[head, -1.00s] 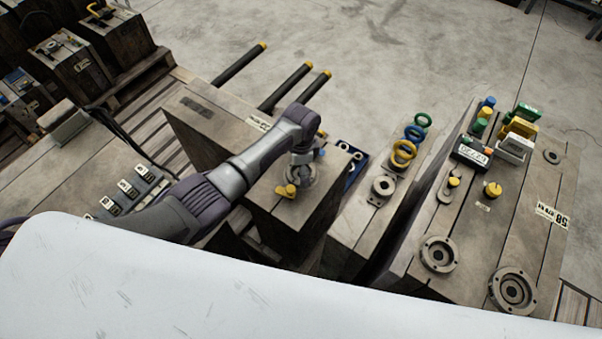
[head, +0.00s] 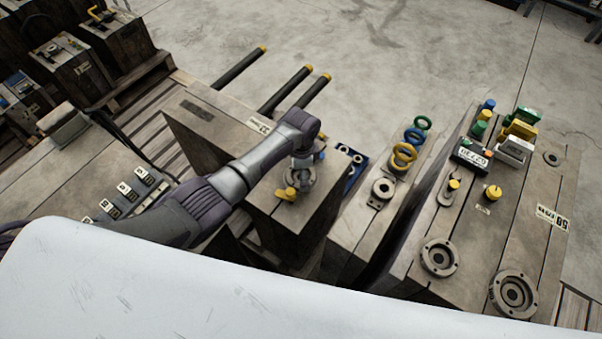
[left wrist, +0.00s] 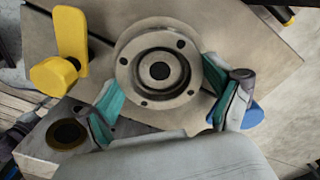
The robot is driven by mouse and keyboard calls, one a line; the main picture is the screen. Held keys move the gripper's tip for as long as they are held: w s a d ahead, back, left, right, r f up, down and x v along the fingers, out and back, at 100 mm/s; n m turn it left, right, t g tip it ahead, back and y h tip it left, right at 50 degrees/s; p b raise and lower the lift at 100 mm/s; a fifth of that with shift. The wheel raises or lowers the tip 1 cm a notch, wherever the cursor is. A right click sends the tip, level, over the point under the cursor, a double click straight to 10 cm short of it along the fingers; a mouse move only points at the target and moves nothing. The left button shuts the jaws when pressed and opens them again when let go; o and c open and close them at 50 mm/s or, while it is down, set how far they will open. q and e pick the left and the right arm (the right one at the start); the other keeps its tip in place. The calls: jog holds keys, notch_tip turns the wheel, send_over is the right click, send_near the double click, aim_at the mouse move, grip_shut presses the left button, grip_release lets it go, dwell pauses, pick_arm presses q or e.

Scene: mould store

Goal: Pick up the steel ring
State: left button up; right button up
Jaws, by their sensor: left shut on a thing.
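The steel ring (left wrist: 135,80) is a round grey flange with small bolt holes and a dark centre hole. In the left wrist view it sits between the teal-padded fingers of my left gripper (left wrist: 160,83), which is shut on its rim from both sides. In the head view my left gripper (head: 302,162) is over the top of a worn block (head: 318,208), with the ring (head: 307,180) partly hidden beneath it. I cannot tell whether the ring touches the block. My right gripper is not in view.
A yellow clamp (left wrist: 72,38) stands close to the ring on the left. A grey piece with a dark bore (left wrist: 68,134) lies near the left finger. A blue part (left wrist: 252,115) is beside the right finger. Blocks with coloured rings (head: 404,156) and flanges (head: 439,257) stand to the right.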

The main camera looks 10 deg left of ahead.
pick_arm(q)
jog(key=shift+r, duration=0.45)
jog(key=r, duration=0.2)
jog(key=r+p, duration=0.1)
jog(key=shift+d+r, duration=0.25)
jog(key=shift+r, duration=0.15)
jog(key=s+d+r, duration=0.4)
jog(key=d+r, duration=0.2)
jog(key=d, duration=0.4)
jog(key=shift+d+r, duration=0.2)
jog(key=shift+d, duration=0.05)
jog(key=shift+w, duration=0.1)
